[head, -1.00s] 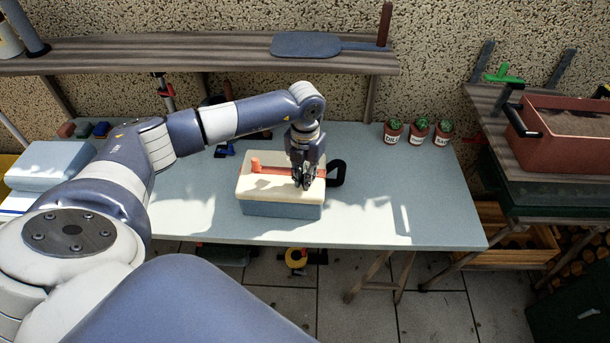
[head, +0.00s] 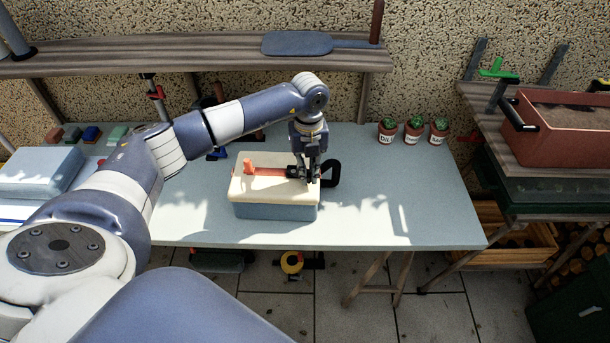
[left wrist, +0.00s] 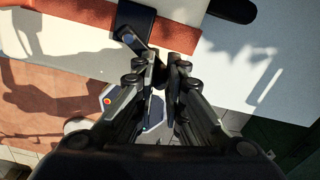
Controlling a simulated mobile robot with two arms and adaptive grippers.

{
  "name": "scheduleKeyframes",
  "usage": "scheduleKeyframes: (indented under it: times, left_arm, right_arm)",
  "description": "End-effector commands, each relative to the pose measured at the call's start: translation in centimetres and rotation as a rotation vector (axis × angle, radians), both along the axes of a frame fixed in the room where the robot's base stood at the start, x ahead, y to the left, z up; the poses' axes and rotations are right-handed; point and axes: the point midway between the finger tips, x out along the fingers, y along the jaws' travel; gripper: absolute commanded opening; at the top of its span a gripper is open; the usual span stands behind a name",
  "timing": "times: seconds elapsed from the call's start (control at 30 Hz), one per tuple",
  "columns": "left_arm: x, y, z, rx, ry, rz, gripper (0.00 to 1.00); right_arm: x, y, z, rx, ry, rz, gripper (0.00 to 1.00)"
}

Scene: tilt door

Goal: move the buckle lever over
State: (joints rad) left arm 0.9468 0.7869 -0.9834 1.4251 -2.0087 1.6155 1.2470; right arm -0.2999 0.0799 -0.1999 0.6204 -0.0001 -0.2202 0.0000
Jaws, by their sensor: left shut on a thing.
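The box (head: 275,207) on the table has a cream lid and a grey-blue body. A red-orange strip (head: 268,172) with an upright orange peg (head: 248,166) runs along its lid. My left gripper (head: 313,180) is at the lid's right end. In the left wrist view my left gripper (left wrist: 160,68) is shut on a dark lever (left wrist: 137,20), which crosses the red strip (left wrist: 85,12). The fingers hide the lever's held end. A black loop (head: 334,173) sticks out at the box's right side, just beyond the fingers. My right gripper is not in view.
The table (head: 400,210) is clear right of the box. Several potted cacti (head: 413,130) stand at its back right. A wooden shelf (head: 200,52) runs above the back. A reddish planter (head: 560,130) stands on the right-hand bench.

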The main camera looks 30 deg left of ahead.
Motion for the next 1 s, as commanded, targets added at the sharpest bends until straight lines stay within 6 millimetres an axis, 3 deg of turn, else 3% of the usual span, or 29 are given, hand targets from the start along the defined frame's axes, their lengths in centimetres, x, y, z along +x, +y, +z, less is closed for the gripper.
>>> scheduleKeyframes:
  times: [0.4,0.97,1.0]
  left_arm:
    - [0.99,0.05,0.03,-0.001,-0.001,0.195,0.00]
    - [1.10,0.06,0.08,-0.001,-0.001,0.222,0.00]
    - [1.10,0.06,0.08,-0.001,-0.001,0.222,0.20]
  right_arm:
    - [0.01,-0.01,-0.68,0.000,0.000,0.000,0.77]
    - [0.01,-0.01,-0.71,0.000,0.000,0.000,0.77]
    - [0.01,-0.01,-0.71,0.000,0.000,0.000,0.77]
